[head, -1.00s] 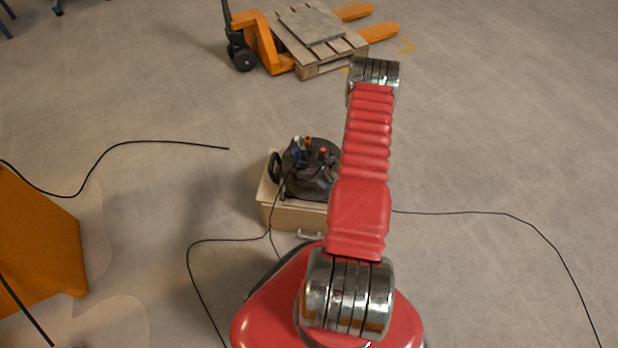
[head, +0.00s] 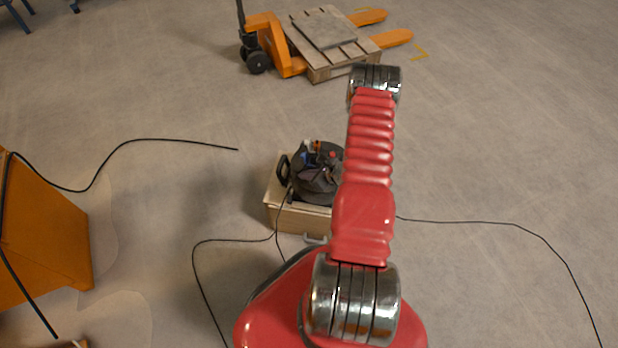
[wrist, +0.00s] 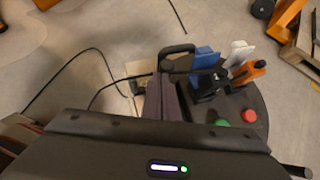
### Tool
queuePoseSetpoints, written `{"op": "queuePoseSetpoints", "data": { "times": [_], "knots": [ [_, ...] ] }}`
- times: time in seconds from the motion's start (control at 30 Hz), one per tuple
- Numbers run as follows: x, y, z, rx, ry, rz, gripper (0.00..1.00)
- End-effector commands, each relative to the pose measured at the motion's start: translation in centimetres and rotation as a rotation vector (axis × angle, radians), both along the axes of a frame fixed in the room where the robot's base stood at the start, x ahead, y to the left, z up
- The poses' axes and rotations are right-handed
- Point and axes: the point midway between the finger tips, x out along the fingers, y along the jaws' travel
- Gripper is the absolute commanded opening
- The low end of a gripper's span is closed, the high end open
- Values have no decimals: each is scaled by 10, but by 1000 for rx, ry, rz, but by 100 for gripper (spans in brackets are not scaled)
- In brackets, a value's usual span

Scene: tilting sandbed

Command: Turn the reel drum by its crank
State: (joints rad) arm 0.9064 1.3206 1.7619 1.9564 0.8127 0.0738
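The reel drum (head: 312,190) is a black round body on a wooden box, partly hidden behind my red arm in the head view. In the wrist view the drum (wrist: 258,105) fills the right side, with blue, white and orange plugs and a red and a green button on its face. A black loop handle (wrist: 176,50) stands at its left. I cannot pick out the crank for certain. The dark fingers of my gripper (wrist: 166,98) reach over the drum's left side, close together. Whether they touch or hold anything is unclear.
The wooden box (head: 298,219) has a metal handle. Black cable (head: 215,240) lies on the floor around it. An orange cabinet (head: 45,240) stands at left. An orange pallet truck (head: 265,35) with a loaded wooden pallet (head: 330,68) is behind. Floor at right is mostly clear.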

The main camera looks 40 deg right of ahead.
Motion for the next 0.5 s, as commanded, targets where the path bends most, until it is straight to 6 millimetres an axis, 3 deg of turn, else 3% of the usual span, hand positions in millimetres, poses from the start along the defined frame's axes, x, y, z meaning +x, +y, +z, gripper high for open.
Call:
{"op": "queuePoseSetpoints", "data": {
  "times": [0.5],
  "knots": [
    [51,1,0,-1,-1,0,0]
  ]
}}
